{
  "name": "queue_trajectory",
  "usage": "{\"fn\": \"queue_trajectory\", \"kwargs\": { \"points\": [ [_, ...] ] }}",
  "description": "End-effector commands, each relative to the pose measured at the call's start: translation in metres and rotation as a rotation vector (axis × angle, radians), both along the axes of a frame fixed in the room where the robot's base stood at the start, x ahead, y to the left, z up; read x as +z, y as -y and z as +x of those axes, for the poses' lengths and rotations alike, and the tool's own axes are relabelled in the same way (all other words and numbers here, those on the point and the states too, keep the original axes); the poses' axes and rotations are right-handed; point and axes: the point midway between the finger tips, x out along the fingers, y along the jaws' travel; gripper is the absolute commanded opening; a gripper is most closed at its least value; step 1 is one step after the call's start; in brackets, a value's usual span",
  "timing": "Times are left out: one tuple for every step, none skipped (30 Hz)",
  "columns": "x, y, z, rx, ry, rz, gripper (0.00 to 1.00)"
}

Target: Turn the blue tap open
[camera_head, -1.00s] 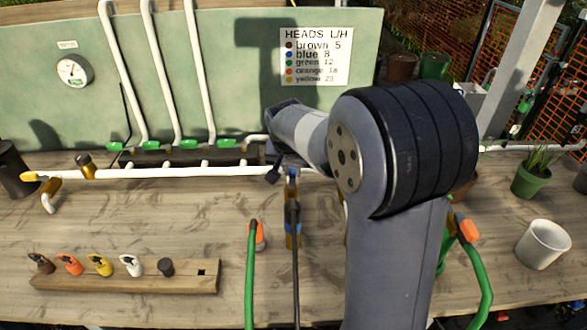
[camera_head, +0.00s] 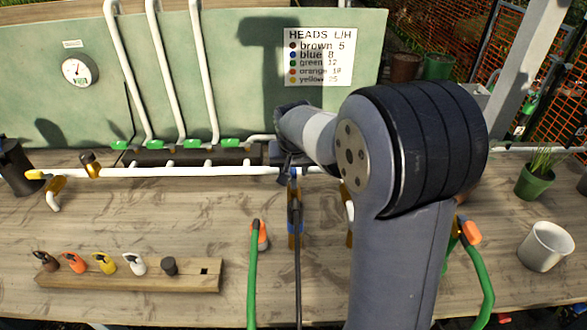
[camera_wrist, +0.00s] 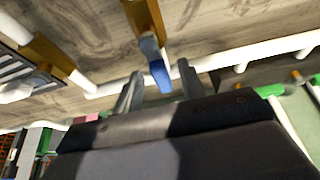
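The blue tap's lever (camera_wrist: 160,76) shows in the wrist view below a brass valve body (camera_wrist: 143,18). In the head view a small blue piece (camera_head: 293,174) shows at the white pipe, beside my gripper (camera_head: 283,163). My gripper (camera_wrist: 159,86) is open in the wrist view, with one grey finger on each side of the blue lever. A gap shows between the lever and each finger. Whether the lever lies fully at fingertip depth is hard to tell. My arm hides part of the pipe in the head view.
A white pipe (camera_head: 190,172) runs across the wooden bench (camera_head: 150,220). A wooden rack (camera_head: 130,275) with several coloured heads stands front left. Green hoses (camera_head: 251,275) rise at the front. A white cup (camera_head: 545,246) stands at right. A green board (camera_head: 240,60) stands behind.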

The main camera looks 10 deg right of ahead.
Motion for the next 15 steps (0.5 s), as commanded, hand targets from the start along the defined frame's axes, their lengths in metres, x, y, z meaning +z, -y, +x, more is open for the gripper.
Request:
{"fn": "queue_trajectory", "kwargs": {
  "points": [
    [0.000, 0.000, 0.000, 0.000, 0.000, 0.000, 0.38],
    [0.000, 0.000, 0.000, 0.000, 0.000, 0.000, 0.38],
    [0.000, 0.000, 0.000, -0.001, 0.000, 0.000, 0.38],
    [0.000, 0.000, 0.000, -0.001, 0.000, 0.000, 0.38],
    [0.000, 0.000, 0.000, -0.001, 0.000, 0.000, 0.38],
    [0.001, 0.000, 0.000, -0.001, 0.000, 0.000, 0.38],
    [0.003, 0.000, -0.001, -0.001, 0.001, 0.000, 0.38],
    [0.005, 0.000, -0.001, -0.001, 0.002, 0.000, 0.38],
    [0.009, -0.001, -0.003, -0.001, 0.002, 0.000, 0.38],
    [0.013, -0.001, -0.004, -0.001, 0.002, 0.000, 0.38],
    [0.017, -0.001, -0.006, -0.001, 0.004, 0.001, 0.38],
    [0.024, -0.002, -0.009, 0.000, 0.004, 0.000, 0.38],
    [0.029, -0.002, -0.011, 0.000, 0.004, 0.000, 0.38],
    [0.035, -0.003, -0.013, 0.000, 0.006, 0.000, 0.38],
    [0.043, -0.003, -0.017, 0.000, 0.005, 0.000, 0.38]
  ]
}}
